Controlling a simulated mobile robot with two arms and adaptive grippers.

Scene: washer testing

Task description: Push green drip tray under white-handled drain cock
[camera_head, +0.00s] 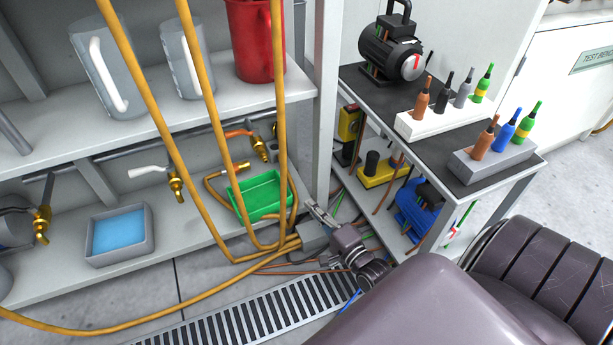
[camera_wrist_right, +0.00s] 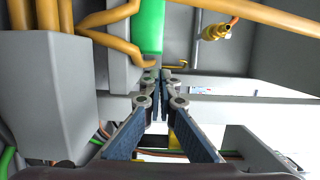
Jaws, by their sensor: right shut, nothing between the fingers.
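The green drip tray (camera_head: 268,207) sits on the lower shelf, behind yellow hoses, and part of it also shows at the top of the right wrist view (camera_wrist_right: 148,25). The white-handled drain cock (camera_head: 175,184) is on the pipe to the left of the tray, its white lever pointing left. A gap separates the two. My right gripper (camera_head: 312,206) is shut and empty, just right of the tray near the cabinet post. Its closed fingertips also show in the right wrist view (camera_wrist_right: 163,74); contact with the tray cannot be told. My left gripper is out of view.
A grey tray with blue contents (camera_head: 147,240) stands left on the shelf. Orange-handled cocks (camera_head: 261,147) are above the green tray. Yellow hoses (camera_head: 222,135) hang in front of the shelf. A grey post (camera_head: 322,100) and a cart (camera_head: 455,165) stand on the right.

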